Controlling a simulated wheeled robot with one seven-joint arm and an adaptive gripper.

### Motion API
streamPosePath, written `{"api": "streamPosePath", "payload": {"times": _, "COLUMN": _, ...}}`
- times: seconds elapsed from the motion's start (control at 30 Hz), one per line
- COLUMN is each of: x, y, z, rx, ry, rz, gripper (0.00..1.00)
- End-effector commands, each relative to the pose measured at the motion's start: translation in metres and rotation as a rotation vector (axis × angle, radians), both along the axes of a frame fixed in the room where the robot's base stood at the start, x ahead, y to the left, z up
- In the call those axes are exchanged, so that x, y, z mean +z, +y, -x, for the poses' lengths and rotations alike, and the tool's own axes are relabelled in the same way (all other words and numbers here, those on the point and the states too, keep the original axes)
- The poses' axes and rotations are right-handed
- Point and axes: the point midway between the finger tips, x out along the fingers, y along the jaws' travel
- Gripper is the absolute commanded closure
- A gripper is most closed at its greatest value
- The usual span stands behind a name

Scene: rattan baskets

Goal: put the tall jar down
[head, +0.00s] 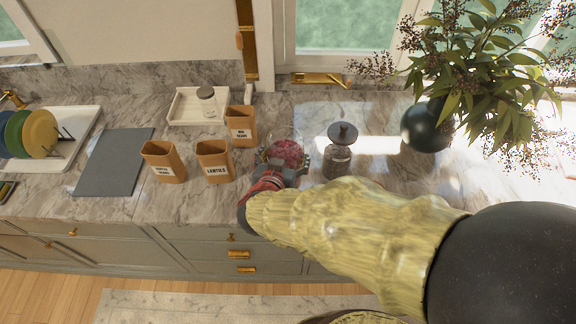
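A tall glass jar (337,160) with a dark knobbed lid and dark speckled contents stands upright on the marble counter. A clear round glass vessel (286,150) with red contents is to its left. My gripper (289,168) is at the near side of the red-filled vessel, just left of the tall jar. It overlaps the lower part of the vessel in the head view. Whether its fingers touch or hold that vessel is hidden. A smaller jar (208,103) with a brown lid stands in a pale tray at the back.
Orange canisters, including one labelled lentils (215,162), stand left of my gripper. The pale tray (180,119) is behind them. A grey board (112,162) and a dish rack lie further left. A dark round vase (426,127) with branches stands right. Counter between tall jar and vase is clear.

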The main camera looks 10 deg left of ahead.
Motion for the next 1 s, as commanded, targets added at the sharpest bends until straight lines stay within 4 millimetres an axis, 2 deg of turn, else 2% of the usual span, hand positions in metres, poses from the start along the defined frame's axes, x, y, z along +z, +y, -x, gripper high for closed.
{"api": "streamPosePath", "payload": {"times": 0.43, "x": -0.036, "y": 0.029, "z": -0.078, "rx": -0.002, "ry": -0.005, "rz": -0.002, "gripper": 0.87}}
{"api": "streamPosePath", "payload": {"times": 0.7, "x": -0.073, "y": 0.040, "z": -0.106, "rx": -0.001, "ry": -0.004, "rz": -0.002, "gripper": 0.87}}
{"api": "streamPosePath", "payload": {"times": 1.0, "x": -0.084, "y": 0.045, "z": -0.116, "rx": 0.001, "ry": -0.005, "rz": -0.002, "gripper": 0.87}}
